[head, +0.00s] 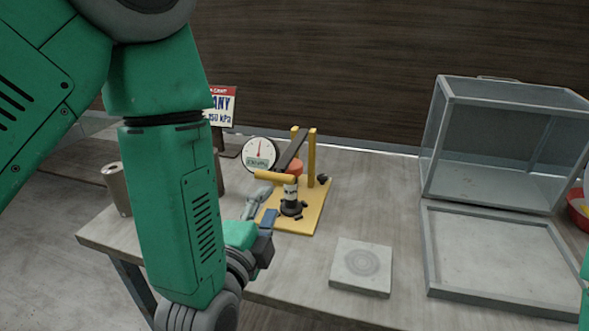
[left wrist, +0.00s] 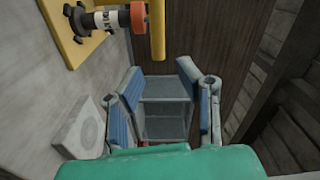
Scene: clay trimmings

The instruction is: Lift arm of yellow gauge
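The yellow gauge (head: 315,215) stands on the table, with a yellow base, two yellow posts, a dark lever arm with a yellow cross handle (head: 275,176), and a round white dial (head: 259,153) with a red needle. A small labelled cylinder on a black foot stands under the arm. In the left wrist view the gauge's yellow base (left wrist: 72,48) and a yellow post show at the top; the dial is out of that view. My left gripper (head: 262,208) is open and empty, low at the base's front-left side, below the handle. It also shows in the left wrist view (left wrist: 160,82). My right gripper is not visible.
A pale tile with rings (head: 362,268) lies right of the gauge. A clear box (head: 437,150) and a shallow grey tray (head: 433,285) occupy the right side. A can (head: 117,190) stands at the left, a sign (head: 224,106) behind. A red bowl (head: 577,212) is at the right edge.

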